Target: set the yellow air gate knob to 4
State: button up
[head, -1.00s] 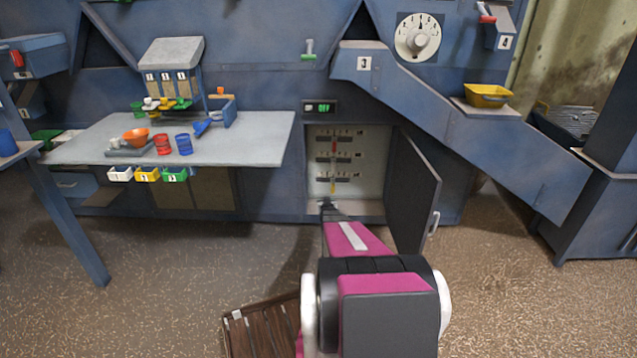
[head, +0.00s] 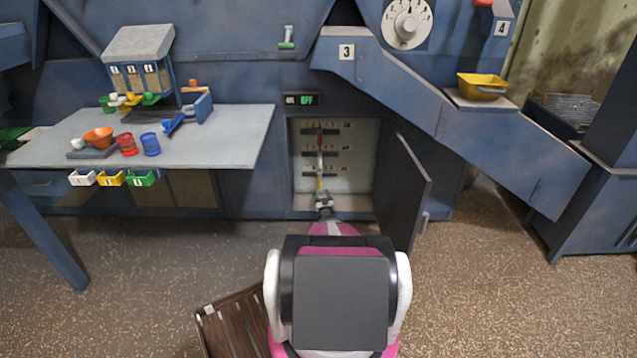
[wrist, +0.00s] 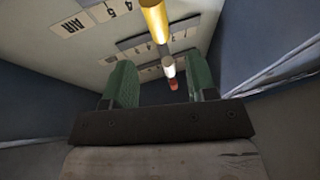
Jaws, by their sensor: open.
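The yellow air gate knob (wrist: 155,20) sticks out from the panel at the top of the wrist view, beside a plate (wrist: 106,10) showing 4 and 5 and an AIR label (wrist: 71,25). I cannot tell its exact setting. It is a small yellow spot (head: 319,184) low on the panel in the head view. My gripper (wrist: 161,62) is open, with green fingers apart and nothing held. In the head view, my gripper (head: 324,207) is at the cabinet's lower opening, just below the knob.
A white knob (wrist: 168,66) and a red knob (wrist: 173,84) sit on other scale rows of the panel. The open cabinet door (head: 404,190) stands close on the right. A table (head: 225,145) with cups is left. A wooden slatted object (head: 232,325) lies on the floor.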

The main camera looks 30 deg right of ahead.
aim_at(320, 183)
jog(key=x, duration=0.8)
jog(key=shift+w+d+r, duration=0.1)
jog(key=shift+w+d, duration=0.05)
jog(key=shift+w, duration=0.05)
jog(key=shift+c, duration=0.3)
